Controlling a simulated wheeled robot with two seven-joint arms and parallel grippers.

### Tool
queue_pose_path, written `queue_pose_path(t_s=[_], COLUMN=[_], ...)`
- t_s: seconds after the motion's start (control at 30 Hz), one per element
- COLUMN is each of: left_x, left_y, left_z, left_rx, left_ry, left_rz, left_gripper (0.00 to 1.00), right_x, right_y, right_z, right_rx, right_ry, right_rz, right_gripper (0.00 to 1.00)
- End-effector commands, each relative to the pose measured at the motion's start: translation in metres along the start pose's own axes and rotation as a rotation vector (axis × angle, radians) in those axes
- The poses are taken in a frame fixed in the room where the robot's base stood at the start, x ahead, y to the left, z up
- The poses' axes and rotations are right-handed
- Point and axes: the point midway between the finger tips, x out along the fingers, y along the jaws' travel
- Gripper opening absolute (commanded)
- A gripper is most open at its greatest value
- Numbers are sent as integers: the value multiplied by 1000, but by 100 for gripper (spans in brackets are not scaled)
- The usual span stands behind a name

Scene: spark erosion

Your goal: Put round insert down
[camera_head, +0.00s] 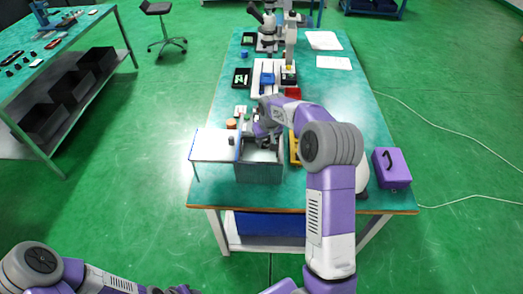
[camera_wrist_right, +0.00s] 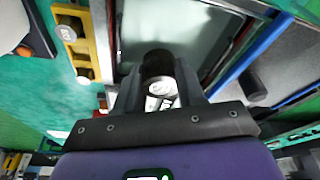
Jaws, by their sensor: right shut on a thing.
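My right gripper (camera_head: 264,132) is over the open top of a grey metal tank (camera_head: 260,172) near the front of the green table. In the right wrist view its fingers (camera_wrist_right: 160,92) are shut on the round insert (camera_wrist_right: 157,66), a dark cylinder with a shiny end. The insert shows against the tank's pale interior (camera_wrist_right: 185,25); I cannot tell whether it touches anything. In the head view the gripper and arm hide it. My left arm shows at the bottom left, but its gripper is out of frame.
A yellow holder (camera_wrist_right: 77,42) with round pieces stands beside the tank. A white panel (camera_head: 212,147) with a dark knob (camera_head: 231,141) extends left of it. A purple case (camera_head: 391,167) is at the table's right edge. A microscope (camera_head: 268,28) stands farther back.

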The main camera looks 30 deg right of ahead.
Motion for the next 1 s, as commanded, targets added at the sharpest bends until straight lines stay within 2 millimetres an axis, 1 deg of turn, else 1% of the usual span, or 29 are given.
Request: queue_pose_path(t_s=[0.03, 0.17, 0.23, 0.4, 0.47, 0.73, 0.87, 0.9, 0.93, 1.0], left_x=[2, 2, 4, 9, 9, 9, 12, 11, 11, 11], left_y=[-1, -1, -2, -3, -4, -3, -4, -4, -4, -4], left_z=[0, 0, 0, -1, -1, -1, -1, -1, -1, -1], left_rx=[0, 0, 0, 0, 0, 0, 0, 0, 0, 0], left_ry=[0, 0, 0, 1, 1, 1, 1, 1, 1, 1], left_rz=[0, 0, 0, 0, 0, 0, 0, 0, 0, 0], left_gripper=[43, 43, 43, 43, 43, 43, 43, 43, 43, 43], right_x=[6, 14, 21, 49, 56, 56, 61, 60, 60, 60], right_y=[0, 0, 0, 0, 0, 0, 0, 0, 0, 0], right_z=[1, 3, 5, 14, 15, 15, 16, 16, 16, 16], right_rx=[0, 1, 1, 0, -1, 0, 0, 0, 0, 0], right_ry=[2, 2, 2, 1, 2, 4, 4, 2, 2, 2], right_rz=[0, 0, 0, 0, 0, 0, 0, 0, 0, 0], right_gripper=[0, 0, 0, 0, 0, 0, 0, 44, 48, 48])
